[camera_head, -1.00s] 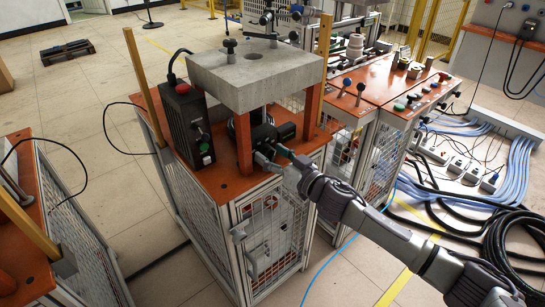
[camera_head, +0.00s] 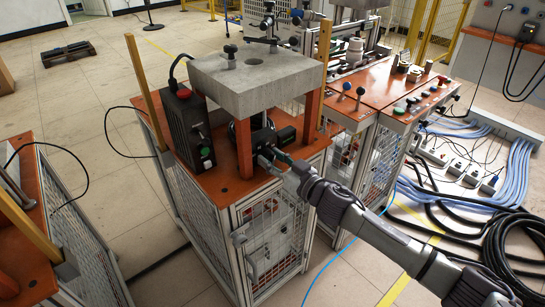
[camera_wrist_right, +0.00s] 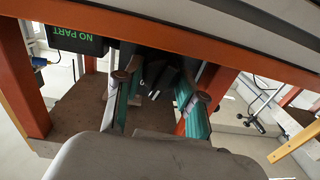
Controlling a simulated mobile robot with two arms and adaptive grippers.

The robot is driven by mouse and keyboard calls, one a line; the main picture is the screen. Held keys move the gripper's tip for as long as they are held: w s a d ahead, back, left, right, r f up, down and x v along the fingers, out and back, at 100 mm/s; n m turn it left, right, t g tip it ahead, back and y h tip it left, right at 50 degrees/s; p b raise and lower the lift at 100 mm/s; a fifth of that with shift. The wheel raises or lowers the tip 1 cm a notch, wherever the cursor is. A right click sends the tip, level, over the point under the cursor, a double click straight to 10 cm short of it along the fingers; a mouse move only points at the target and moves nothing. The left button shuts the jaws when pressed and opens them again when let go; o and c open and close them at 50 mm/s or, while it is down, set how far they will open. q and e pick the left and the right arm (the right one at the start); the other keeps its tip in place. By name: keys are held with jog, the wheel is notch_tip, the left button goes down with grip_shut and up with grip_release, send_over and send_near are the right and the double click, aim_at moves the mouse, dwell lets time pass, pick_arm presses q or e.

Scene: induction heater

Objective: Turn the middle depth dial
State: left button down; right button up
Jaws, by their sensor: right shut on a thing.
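My right gripper (camera_head: 265,156) reaches in under the grey slab, at the front of a dark device (camera_head: 262,137) between the orange legs. In the right wrist view my right gripper (camera_wrist_right: 158,80) has its two teal-padded fingers on either side of a dark dial (camera_wrist_right: 151,76) with small pale marks. It is shut on this dial; the fingers and the shade under the slab hide part of it. A display (camera_wrist_right: 77,38) beside it reads "NO PART" in green. I cannot see other dials clearly. My left gripper is out of view.
The thick grey slab (camera_head: 258,78) lies over the device on orange legs (camera_head: 243,148), close above my gripper. A black control box (camera_head: 188,125) with a red button stands at left. The orange tabletop (camera_head: 212,172) is bare in front. Another orange bench (camera_head: 375,82) stands at right.

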jog(key=n+p, duration=0.1)
jog(key=n, duration=0.2)
jog(key=shift+r+p, duration=0.1)
jog(key=shift+p, duration=0.25)
jog(key=shift+n+p, duration=0.5)
jog(key=shift+n, duration=0.7)
jog(key=o, duration=1.1)
jog(key=shift+o, duration=0.2)
jog(key=shift+s, duration=0.15)
jog(key=v, duration=1.2)
